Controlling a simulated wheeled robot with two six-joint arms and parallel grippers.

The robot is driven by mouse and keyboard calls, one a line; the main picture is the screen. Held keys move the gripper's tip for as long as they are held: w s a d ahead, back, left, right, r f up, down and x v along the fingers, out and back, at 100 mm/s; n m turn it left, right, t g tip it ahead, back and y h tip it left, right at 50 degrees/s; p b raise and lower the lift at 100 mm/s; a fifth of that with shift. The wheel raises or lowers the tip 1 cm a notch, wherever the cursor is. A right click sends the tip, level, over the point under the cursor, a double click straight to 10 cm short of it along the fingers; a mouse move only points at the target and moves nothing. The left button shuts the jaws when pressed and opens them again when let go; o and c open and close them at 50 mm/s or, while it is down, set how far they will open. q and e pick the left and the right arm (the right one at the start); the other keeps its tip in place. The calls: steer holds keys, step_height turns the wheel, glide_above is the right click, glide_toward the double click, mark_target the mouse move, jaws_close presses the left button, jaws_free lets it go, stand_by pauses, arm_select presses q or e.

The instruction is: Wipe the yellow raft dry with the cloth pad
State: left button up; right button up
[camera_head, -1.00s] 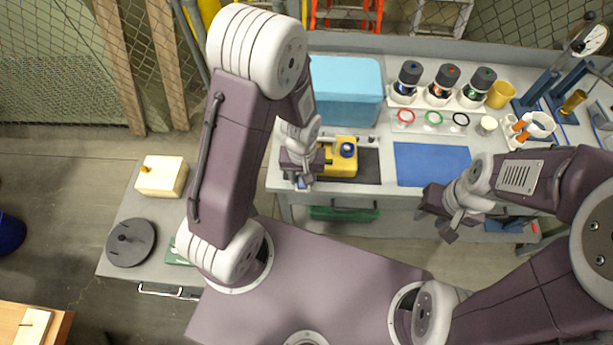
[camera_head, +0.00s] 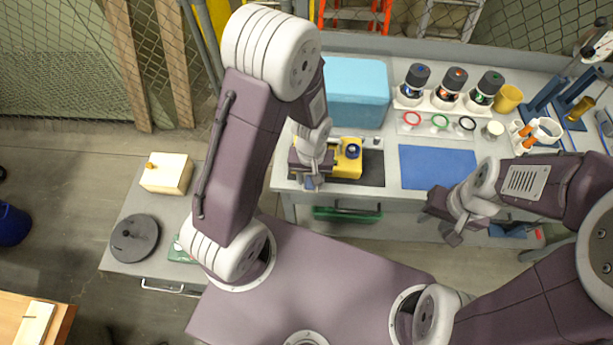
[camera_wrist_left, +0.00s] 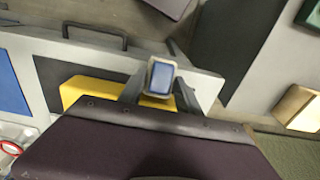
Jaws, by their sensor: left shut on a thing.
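The yellow raft (camera_head: 347,167) sits on a dark mat at the front left of the workbench, with a dark blue round part on top. My left gripper (camera_head: 312,181) is at the raft's left end and hides part of it. It is shut on the cloth pad, whose blue face and pale rim show between the fingers in the left wrist view (camera_wrist_left: 161,78). The raft's yellow edge (camera_wrist_left: 92,88) shows beside the fingers there. I cannot tell whether the pad touches the raft. My right gripper (camera_head: 452,232) hangs in front of the bench, apart from the raft; its finger gap is unclear.
A light blue tank (camera_head: 357,92) stands behind the raft. A blue mat (camera_head: 438,167) lies bare to the right. Several capped bottles (camera_head: 449,85), coloured rings (camera_head: 440,121) and a yellow cup (camera_head: 508,97) stand further back right. A side table (camera_head: 120,270) is at left.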

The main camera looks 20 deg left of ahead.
arm_select(q)
steer(key=shift+w+d, duration=0.2)
steer(key=shift+d, duration=0.3)
steer(key=shift+w+d, duration=0.2)
steer(key=shift+d, duration=0.3)
steer(key=shift+d, duration=0.1)
steer(key=shift+w+d, duration=0.15)
steer(key=shift+d, duration=0.25)
steer(key=shift+w+d, duration=0.1)
steer(key=shift+d, duration=0.45)
steer(key=shift+w+d, duration=0.2)
steer(key=shift+d, duration=0.9)
